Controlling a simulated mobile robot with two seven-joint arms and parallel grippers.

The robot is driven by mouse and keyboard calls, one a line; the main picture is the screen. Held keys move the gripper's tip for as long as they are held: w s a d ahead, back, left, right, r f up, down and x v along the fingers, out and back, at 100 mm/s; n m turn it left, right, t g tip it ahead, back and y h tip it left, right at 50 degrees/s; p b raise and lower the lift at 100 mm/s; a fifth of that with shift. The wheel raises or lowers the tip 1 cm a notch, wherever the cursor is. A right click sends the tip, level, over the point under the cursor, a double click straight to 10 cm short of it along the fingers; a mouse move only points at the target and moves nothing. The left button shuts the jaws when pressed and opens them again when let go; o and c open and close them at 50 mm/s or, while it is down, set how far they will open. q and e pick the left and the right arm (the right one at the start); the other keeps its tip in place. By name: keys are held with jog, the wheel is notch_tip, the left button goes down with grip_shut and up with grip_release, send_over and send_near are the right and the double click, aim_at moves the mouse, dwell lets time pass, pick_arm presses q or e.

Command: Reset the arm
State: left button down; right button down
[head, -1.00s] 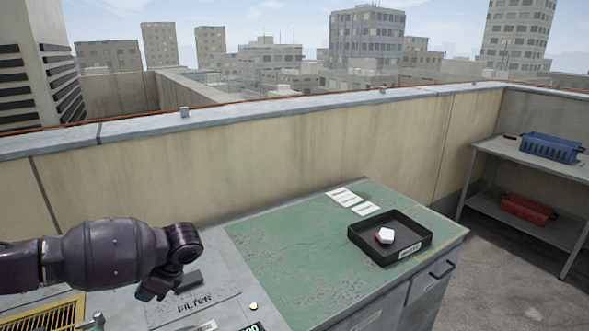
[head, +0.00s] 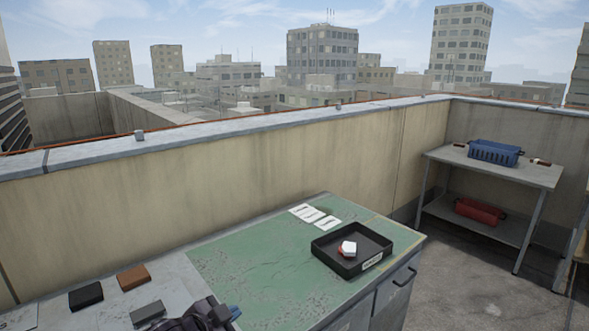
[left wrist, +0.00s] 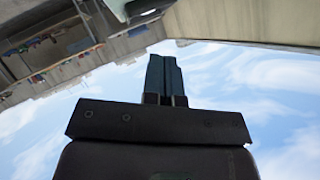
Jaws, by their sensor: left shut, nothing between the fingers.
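My left gripper (head: 232,313) shows at the bottom edge of the head view, in front of the green-topped bench (head: 250,262); most of its arm is cut off. In the left wrist view its two dark fingers (left wrist: 163,72) are together with nothing between them. The wrist picture is tilted, with sky behind the fingers. My right gripper is in neither view.
Black (head: 86,296), brown (head: 133,277) and grey (head: 147,312) blocks lie at the left. A shelf (head: 535,175) at the right holds a blue basket (head: 495,152) and a red container (head: 480,211).

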pick_arm(q)
jog(key=s+a+f+n+y, duration=0.2)
jog(key=s+a+f+n, duration=0.1)
jog(key=s, duration=0.7)
jog(key=s+a+f+n+y, duration=0.2)
jog(key=s+a+f+n, duration=0.2)
jog(key=s+a+f, duration=0.2)
jog(key=s+a+f+n+y+p, duration=0.1)
jog(key=s+a+f+n, duration=0.3)
jog(key=s, duration=1)
notch_tip(320, 180, down, 4)
jog(key=shift+s+a+r+y, duration=0.15)
jog(key=shift+a+r+y, duration=0.1)
jog(key=shift+a+y, duration=0.25)
jog(key=shift+s, duration=0.1)
